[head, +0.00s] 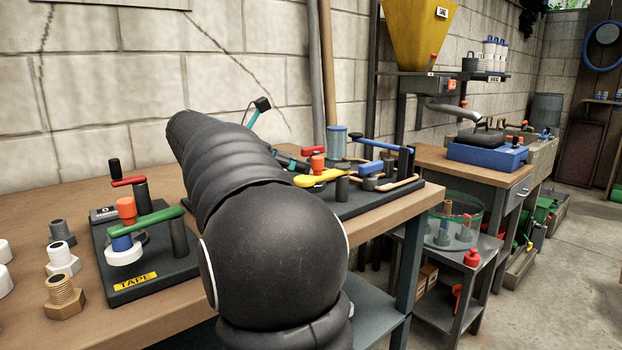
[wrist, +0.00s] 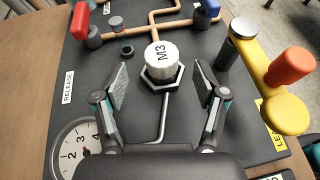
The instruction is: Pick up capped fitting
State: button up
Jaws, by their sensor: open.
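In the wrist view a white-capped fitting (wrist: 161,58) marked M3 stands upright on a dark hexagonal base (wrist: 160,83) on the black board (wrist: 120,145). My gripper (wrist: 164,75) is open. Its two fingers are to the left and right of the fitting, with a gap on each side, and nothing is held. In the head view my arm hides the fitting and most of my gripper.
On the board, a yellow lever with an orange knob (wrist: 290,66) is close to the right finger. A round gauge (wrist: 85,148) is at lower left. A red lever (wrist: 80,20), a blue handle (wrist: 206,10) and copper pipes are behind. A tape fixture (head: 150,265) stands left of my arm.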

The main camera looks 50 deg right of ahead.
jog(key=shift+f+x, duration=0.2)
jog(key=shift+x, duration=2.45)
jog(key=shift+a, duration=0.15)
jog(key=c, duration=1.3)
